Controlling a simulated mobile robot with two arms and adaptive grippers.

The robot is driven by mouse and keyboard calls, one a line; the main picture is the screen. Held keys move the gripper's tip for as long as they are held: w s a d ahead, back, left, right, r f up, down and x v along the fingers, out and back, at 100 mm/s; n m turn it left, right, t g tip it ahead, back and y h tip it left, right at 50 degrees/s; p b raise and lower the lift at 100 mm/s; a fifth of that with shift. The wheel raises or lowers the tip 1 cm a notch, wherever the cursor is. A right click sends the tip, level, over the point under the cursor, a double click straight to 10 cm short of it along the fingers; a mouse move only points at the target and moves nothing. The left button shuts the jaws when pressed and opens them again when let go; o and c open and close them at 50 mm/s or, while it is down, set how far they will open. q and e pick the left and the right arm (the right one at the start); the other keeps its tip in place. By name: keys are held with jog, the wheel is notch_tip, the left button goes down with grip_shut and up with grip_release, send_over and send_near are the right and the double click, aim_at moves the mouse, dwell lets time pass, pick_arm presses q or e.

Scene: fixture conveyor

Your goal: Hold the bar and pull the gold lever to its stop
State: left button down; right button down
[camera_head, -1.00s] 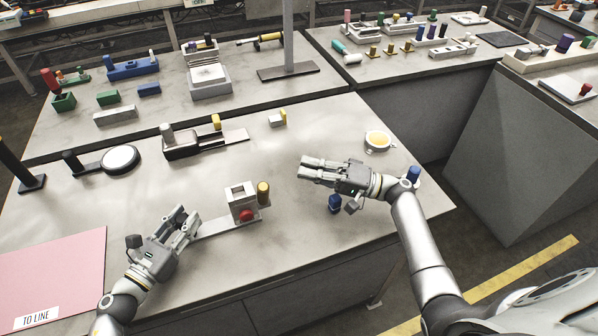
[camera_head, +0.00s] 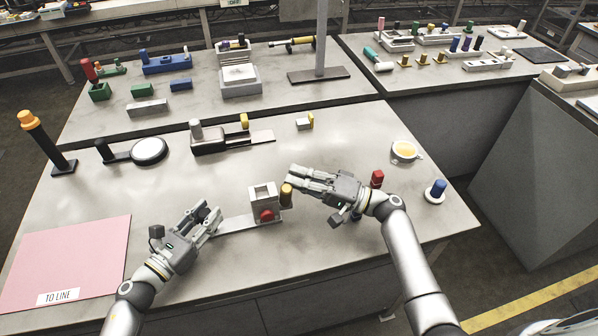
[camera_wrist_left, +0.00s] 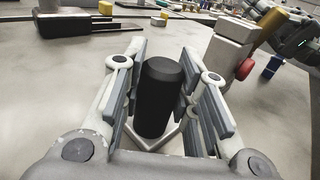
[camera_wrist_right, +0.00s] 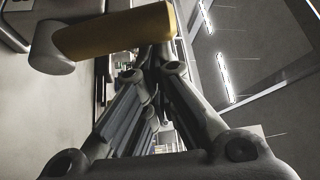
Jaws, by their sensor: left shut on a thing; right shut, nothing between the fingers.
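The fixture is a grey block (camera_head: 263,193) with a red button (camera_head: 267,215) and a flat plate (camera_head: 235,224) running left. A short gold lever (camera_head: 287,195) stands at the block's right side. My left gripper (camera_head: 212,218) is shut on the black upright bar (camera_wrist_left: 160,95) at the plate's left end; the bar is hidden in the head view. My right gripper (camera_head: 292,177) is shut and empty, its fingertips just behind the gold lever. In the right wrist view the gold lever (camera_wrist_right: 115,33) crosses above the fingers, on a grey mount; contact cannot be told.
A pink mat (camera_head: 65,255) lies at the left. A red block (camera_head: 376,179) and a blue knob (camera_head: 438,188) stand near my right arm. Bare table lies around the plate.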

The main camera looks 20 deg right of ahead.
pick_arm(q)
jog(key=shift+f, duration=0.15)
pick_arm(e)
jog(key=shift+s+f, duration=0.2)
jog(key=shift+s, duration=0.65)
jog(key=shift+s+f, duration=0.15)
jog(key=shift+s, duration=0.7)
jog(key=shift+d+r, duration=0.1)
jog(key=s+d+f, duration=0.1)
jog(key=d, duration=0.8)
jog(key=shift+d+f, duration=0.15)
jog(key=shift+d, duration=0.05)
pick_arm(q)
jog(key=c, duration=1.1)
grip_release()
